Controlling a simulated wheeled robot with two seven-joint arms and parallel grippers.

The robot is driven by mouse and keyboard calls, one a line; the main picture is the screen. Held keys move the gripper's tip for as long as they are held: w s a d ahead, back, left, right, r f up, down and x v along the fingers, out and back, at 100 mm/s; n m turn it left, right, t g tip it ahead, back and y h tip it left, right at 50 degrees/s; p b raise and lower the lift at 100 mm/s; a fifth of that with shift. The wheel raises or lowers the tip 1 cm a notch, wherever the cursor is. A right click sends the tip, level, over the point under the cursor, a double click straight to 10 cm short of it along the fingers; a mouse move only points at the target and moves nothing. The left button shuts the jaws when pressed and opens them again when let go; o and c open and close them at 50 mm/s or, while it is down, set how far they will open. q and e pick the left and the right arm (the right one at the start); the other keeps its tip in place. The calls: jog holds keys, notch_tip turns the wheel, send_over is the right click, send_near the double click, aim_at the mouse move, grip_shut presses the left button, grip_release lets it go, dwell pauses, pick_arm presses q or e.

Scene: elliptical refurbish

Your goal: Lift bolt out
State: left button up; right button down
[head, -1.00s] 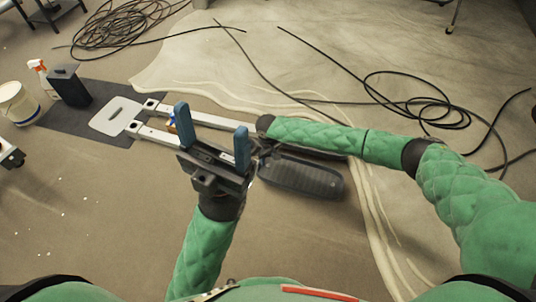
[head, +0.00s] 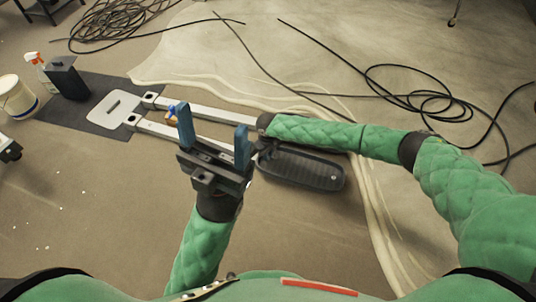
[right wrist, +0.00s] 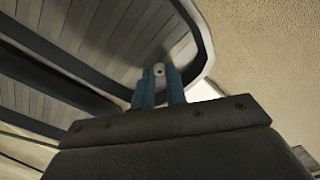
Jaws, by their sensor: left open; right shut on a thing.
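A small pale bolt-like piece with a dark centre (right wrist: 158,70) shows between the blue fingertips of my right gripper (right wrist: 157,88) in the right wrist view. The right gripper is shut on it, beside a dark ribbed pedal (right wrist: 100,38). How far the bolt sits in or out of its hole cannot be told.
The black pedal (head: 305,170) lies right of the left gripper. A pale plate (head: 112,108) joins the rails' far end on a dark mat (head: 75,95). A black box (head: 68,78), spray bottle (head: 40,70) and white bucket (head: 17,98) stand left. Black cables (head: 425,100) lie on the floor.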

jog(key=shift+r+p, duration=0.8)
jog(key=shift+p, duration=0.05)
jog(key=shift+r, duration=0.15)
jog(key=shift+r+p, duration=0.55)
jog(key=shift+p, duration=0.2)
jog(key=shift+r+p, duration=1.95)
jog(key=shift+p, duration=0.5)
